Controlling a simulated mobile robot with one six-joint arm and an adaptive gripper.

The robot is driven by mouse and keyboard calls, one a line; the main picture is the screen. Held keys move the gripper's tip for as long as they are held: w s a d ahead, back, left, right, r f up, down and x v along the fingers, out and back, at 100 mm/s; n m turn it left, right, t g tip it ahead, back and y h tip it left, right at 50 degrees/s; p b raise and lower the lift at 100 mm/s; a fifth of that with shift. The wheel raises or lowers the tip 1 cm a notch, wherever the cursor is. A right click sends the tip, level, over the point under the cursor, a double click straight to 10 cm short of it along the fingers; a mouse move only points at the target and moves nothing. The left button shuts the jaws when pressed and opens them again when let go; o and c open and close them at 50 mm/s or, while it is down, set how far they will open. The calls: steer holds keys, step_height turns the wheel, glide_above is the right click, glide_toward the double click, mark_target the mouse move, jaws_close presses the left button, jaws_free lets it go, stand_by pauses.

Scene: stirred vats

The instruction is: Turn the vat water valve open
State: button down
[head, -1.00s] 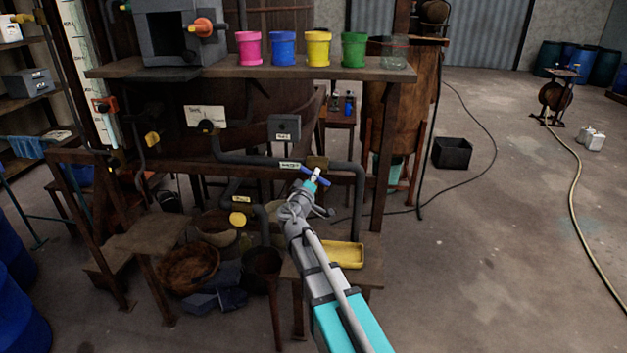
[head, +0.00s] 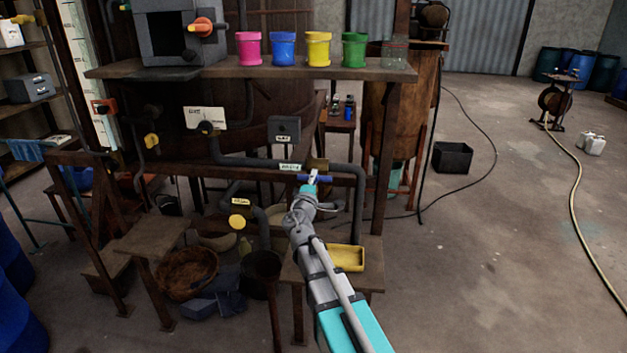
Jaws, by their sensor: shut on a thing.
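The water valve has a blue bar handle (head: 326,179) and a brass-coloured body (head: 318,164) on the grey pipe below the shelf, beside a small label (head: 290,167). The handle lies nearly level, with its ends showing on both sides of my gripper. My gripper (head: 312,177) reaches up from the front and is shut on the middle of the handle. The fingertips hide part of the handle.
A grey pipe (head: 360,205) bends down just right of the valve. A yellow tray (head: 346,258) sits on a low bench below. Several coloured pots, including a green one (head: 354,50), stand on the shelf above. Open floor lies to the right.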

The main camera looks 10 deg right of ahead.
steer(key=c, duration=0.5)
jaws_free()
steer(key=shift+m, duration=0.4)
